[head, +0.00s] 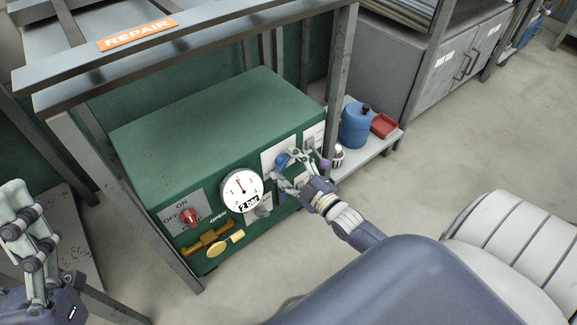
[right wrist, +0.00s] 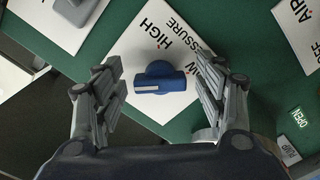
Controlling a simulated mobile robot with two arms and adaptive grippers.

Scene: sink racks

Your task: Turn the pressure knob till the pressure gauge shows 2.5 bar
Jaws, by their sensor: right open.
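The blue pressure knob (right wrist: 160,78) sits on a white plate marked HIGH and PRESSURE. Its white pointer mark lies toward the left in the right wrist view. In the head view the knob (head: 282,160) is on the front of the green machine (head: 205,135). My right gripper (head: 291,170) is open, with one finger on each side of the knob and gaps visible between. The round pressure gauge (head: 242,188) has its needle near 2 and a "2 bar" label. My left gripper (head: 28,235) is at the left edge, away from the machine; its opening is unclear.
A red switch (head: 190,217) and a yellow valve handle (head: 207,239) are on the machine's front left. A grey metal frame (head: 125,205) surrounds the machine. A blue canister (head: 356,127) and a red tray (head: 384,125) stand on a shelf at the right.

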